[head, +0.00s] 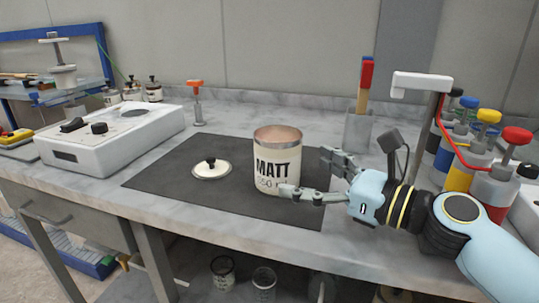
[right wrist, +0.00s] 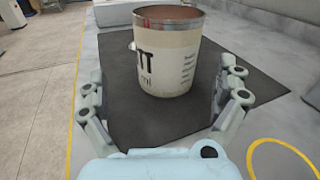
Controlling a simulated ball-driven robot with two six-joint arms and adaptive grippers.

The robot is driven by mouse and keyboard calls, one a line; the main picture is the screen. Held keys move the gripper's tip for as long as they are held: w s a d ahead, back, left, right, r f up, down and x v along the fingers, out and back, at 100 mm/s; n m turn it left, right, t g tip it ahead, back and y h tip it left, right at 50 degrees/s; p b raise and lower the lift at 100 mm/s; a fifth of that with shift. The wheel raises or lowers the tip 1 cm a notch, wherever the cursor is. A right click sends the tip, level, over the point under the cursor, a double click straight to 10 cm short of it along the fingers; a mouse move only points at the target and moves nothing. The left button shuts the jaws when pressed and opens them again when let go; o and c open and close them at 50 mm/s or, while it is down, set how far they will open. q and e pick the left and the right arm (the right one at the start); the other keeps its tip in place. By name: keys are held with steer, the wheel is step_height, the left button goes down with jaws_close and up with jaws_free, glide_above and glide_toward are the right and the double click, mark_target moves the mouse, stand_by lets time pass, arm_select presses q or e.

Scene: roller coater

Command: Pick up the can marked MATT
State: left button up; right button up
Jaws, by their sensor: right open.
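The cream can marked MATT (head: 277,163) stands upright and open-topped on a dark mat (head: 150,181) on the bench. A brownish inside shows at its top. In the right wrist view the can (right wrist: 167,62) stands ahead of the fingers, between their lines. My right gripper (head: 312,176) is open at the can's right side, its lower finger overlapping the can's lower right edge in the head view. My left gripper is not in view.
A cream lid with a black knob (head: 211,170) lies on the mat left of the can. A white device (head: 112,138) stands further left.

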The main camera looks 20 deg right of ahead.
mark_target(295, 161)
steer(key=shift+w+a+r+m, duration=0.1)
steer(key=shift+w+r+m, duration=0.1)
steer(key=shift+w, duration=0.3)
steer(key=shift+w+r+m, duration=0.1)
steer(key=shift+w+m, duration=0.1)
steer(key=shift+w, duration=0.25)
steer(key=x, duration=0.3)
steer(key=shift+w+a, duration=0.1)
steer(key=shift+x, duration=1.2)
steer(key=shift+w+a, duration=0.1)
steer(key=shift+w, duration=0.15)
steer(key=shift+c, duration=0.5)
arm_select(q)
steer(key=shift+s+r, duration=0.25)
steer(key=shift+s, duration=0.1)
arm_select(e)
steer(key=c, duration=1.5)
